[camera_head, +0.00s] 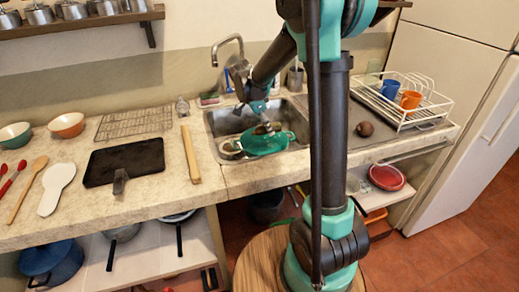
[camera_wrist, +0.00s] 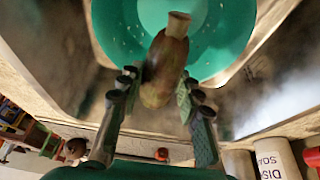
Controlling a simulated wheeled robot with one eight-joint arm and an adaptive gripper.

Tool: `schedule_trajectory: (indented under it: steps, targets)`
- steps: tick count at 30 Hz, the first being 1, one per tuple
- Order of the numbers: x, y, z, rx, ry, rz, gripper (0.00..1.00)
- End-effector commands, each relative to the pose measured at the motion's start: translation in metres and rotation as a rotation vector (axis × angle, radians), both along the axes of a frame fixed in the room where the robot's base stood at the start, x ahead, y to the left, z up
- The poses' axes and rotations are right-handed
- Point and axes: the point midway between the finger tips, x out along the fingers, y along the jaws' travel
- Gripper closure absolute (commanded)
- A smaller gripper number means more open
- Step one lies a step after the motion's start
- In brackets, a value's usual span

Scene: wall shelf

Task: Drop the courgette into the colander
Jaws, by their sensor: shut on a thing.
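The courgette (camera_wrist: 163,68) is a dull green-brown, thick piece with a pale stub at its far end. My gripper (camera_wrist: 157,88) is shut on it, with one finger on each side. The green colander (camera_wrist: 103,18) lies beyond the courgette in the wrist view, and the stub end overlaps its bowl in the picture. In the head view the colander (camera_head: 268,146) sits in the sink, and my gripper (camera_head: 260,114) is just above it. The courgette is small and hard to make out there.
The metal sink (camera_head: 222,122) surrounds the colander, with a tap (camera_head: 228,42) behind it. A white dish rack (camera_head: 425,104) with a blue and an orange mug stands to the right. A round brown item (camera_head: 364,129) lies before it. A dark board (camera_head: 125,160) lies left.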

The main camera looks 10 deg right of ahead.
Motion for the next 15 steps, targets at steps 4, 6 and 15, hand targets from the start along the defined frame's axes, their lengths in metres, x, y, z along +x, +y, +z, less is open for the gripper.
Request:
schedule_trajectory:
  steps: [4,6,15]
  targets:
    - [0.0,0.0,-0.018,0.0,0.0,0.0,0.97]
    - [0.0,0.0,-0.024,0.0,0.0,0.0,0.97]
    - [0.0,0.0,-0.04,0.0,0.0,0.0,0.97]
